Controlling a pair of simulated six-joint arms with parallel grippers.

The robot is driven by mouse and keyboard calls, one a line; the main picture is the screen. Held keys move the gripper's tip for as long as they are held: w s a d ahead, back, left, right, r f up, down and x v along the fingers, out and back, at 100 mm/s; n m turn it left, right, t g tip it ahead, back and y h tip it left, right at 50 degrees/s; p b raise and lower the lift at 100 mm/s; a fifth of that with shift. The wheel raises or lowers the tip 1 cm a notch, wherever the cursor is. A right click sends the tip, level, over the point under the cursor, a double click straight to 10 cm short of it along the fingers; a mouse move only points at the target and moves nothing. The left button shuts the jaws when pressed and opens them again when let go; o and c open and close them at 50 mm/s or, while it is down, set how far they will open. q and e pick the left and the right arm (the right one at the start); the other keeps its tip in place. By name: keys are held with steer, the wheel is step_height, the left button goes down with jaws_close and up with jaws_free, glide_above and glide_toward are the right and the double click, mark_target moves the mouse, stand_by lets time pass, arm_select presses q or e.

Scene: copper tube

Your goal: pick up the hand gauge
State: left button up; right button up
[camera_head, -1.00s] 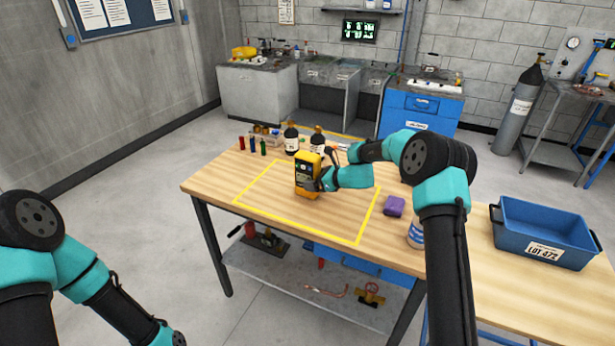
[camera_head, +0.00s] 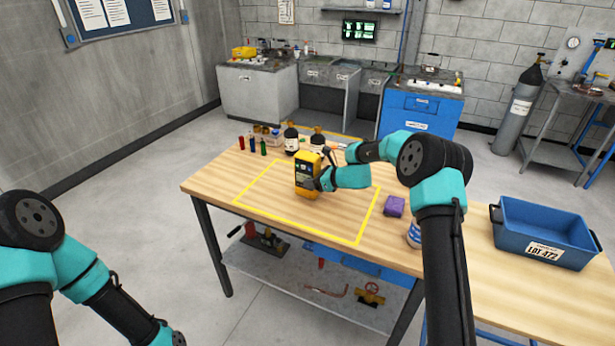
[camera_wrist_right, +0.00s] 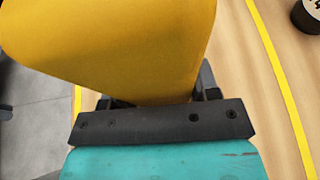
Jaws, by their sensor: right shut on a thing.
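The hand gauge (camera_head: 307,173) is a yellow block-shaped device with a dark face. It stands roughly upright inside the yellow outline on the wooden bench, and I cannot tell whether its base touches the bench top. My right gripper (camera_head: 322,180) comes from the right and is shut on the gauge's lower right side. In the right wrist view the yellow gauge body (camera_wrist_right: 125,45) fills the space between the dark fingers, which it mostly hides. My left arm is at the lower left, and its gripper is out of the picture.
Dark bottles (camera_head: 291,140) and small coloured vials (camera_head: 252,145) stand at the bench's back. A purple block (camera_head: 394,206) and a white-and-blue can (camera_head: 414,233) sit right of the outline. A blue bin (camera_head: 543,233) is at the far right. The outline's front is clear.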

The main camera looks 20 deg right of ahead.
mark_target(319, 167)
steer(key=c, duration=0.5)
steer(key=shift+r, duration=0.1)
steer(key=shift+r, duration=0.5)
step_height(319, 167, up, 3)
steer(key=shift+s+f, duration=0.15)
steer(key=shift+f, duration=0.05)
steer(key=s+a, duration=0.1)
steer(key=s, duration=0.4)
steer(key=s+a+r, duration=0.1)
steer(key=s+a, duration=0.1)
steer(key=s, duration=0.3)
steer(key=s+a, duration=0.1)
steer(key=s, duration=0.4)
steer(key=shift+a+r, duration=0.15)
steer(key=shift+a, duration=0.25)
steer(key=shift+w, duration=0.15)
steer(key=shift+w+d, duration=0.8)
steer(key=shift+w, duration=1.7)
steer(key=shift+w+d, duration=0.8)
steer(key=shift+w, duration=1.7)
steer(key=shift+w+d, duration=0.8)
steer(key=shift+w, duration=1.7)
